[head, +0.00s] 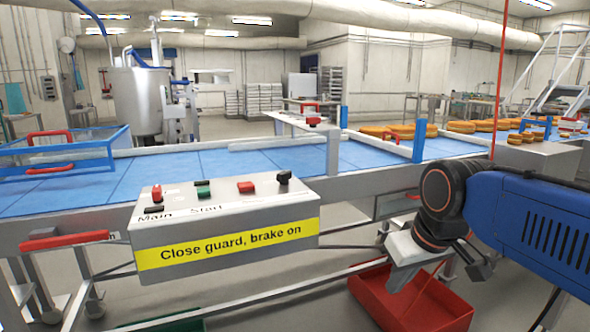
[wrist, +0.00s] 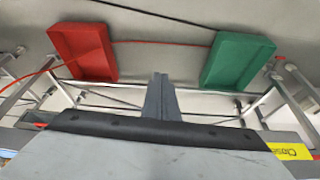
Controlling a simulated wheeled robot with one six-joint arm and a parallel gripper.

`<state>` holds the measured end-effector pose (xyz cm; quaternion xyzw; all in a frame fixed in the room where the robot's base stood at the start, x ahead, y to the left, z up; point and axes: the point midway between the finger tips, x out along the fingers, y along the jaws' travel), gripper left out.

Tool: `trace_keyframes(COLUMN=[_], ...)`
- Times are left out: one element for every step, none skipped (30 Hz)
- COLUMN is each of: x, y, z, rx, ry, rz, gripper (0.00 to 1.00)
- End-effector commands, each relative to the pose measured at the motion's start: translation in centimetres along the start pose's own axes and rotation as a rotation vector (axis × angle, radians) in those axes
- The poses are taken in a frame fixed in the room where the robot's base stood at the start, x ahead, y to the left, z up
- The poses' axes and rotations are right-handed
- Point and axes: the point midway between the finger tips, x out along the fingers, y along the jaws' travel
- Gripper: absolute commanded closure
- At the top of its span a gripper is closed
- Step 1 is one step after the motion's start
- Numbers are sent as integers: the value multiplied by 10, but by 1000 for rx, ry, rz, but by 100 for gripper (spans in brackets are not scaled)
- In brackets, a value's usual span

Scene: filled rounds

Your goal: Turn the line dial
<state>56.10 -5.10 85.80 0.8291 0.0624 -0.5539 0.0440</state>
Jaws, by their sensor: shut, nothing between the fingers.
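A grey control box (head: 230,220) with a yellow label "Close guard, brake on" stands at the front of the conveyor in the head view. A black knob (head: 283,178) sits at the right end of its top. It looks like the dial, but I cannot read a line marking. Red and green buttons sit to its left, with "Main" and "Start" lettering in front. My gripper (wrist: 159,78) is shut and empty in the wrist view, its fingers together. My arm is right of the box, apart from it. The wrist view shows no dial, only part of the yellow label (wrist: 288,151).
The blue conveyor belt (head: 85,193) runs behind the box, with a blue guard frame (head: 70,150) at left. Orange rounds (head: 410,131) lie on it farther right. A red bin (head: 415,300) stands below my arm; a green bin (wrist: 238,60) is also on the floor.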

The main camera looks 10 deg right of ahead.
Motion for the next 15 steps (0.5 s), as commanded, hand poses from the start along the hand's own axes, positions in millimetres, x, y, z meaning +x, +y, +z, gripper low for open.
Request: trace_keyframes(x=[-10,-17,-25,-30,-36,-44,-49,-54,-60,-65,-69,-75,-79,-83,-88], y=[-2,-3,-5,-7,-8,-10,-12,-14,-16,-18,-20,-23,-25,-28,-30], z=[-23,-36,-52,-65,-77,-93,-106,-118,-134,-146,-158,-173,-185,-196,-211], rx=[-27,-45,-69,-86,-106,-130,-148,-166,-191,-211,-229,-256,-275,-294,-321], ry=[-3,-5,-7,-10,-10,-12,-13,-15,-15,-17,-16,-18,-18,-19,-18], rz=[-11,-18,-29,-37,-44,-54,-62,-70,-81,-89,-96,-107,-116,-125,-135], gripper=[100,100,100,100,100,100,100,100,100,100,100,100,100,100,100])
